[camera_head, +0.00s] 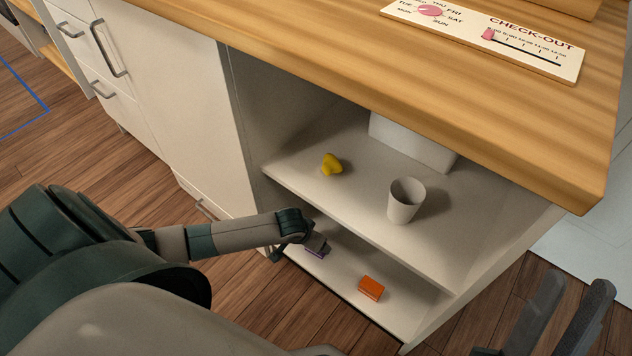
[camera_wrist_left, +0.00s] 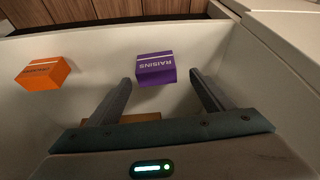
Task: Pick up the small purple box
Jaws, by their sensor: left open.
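The small purple box (camera_wrist_left: 156,68), labelled RAISINS, lies on the lower shelf. In the head view, only a sliver of the purple box (camera_head: 315,253) shows beside my left gripper, which hides the rest. My left gripper (camera_wrist_left: 161,80) is open, with one fingertip on each side of the box in the wrist view. Gaps show between the fingers and the box, and I cannot tell whether the tips reach past its near face. My right gripper (camera_head: 578,282) is open and empty at the lower right of the head view, away from the shelves.
An orange box (camera_head: 371,288) lies on the same lower shelf; it also shows in the left wrist view (camera_wrist_left: 43,74). The upper shelf (camera_head: 340,195) above holds a yellow object (camera_head: 331,165), a grey-white cup (camera_head: 405,200) and a white container (camera_head: 411,145). A wooden countertop (camera_head: 330,60) overhangs the shelves.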

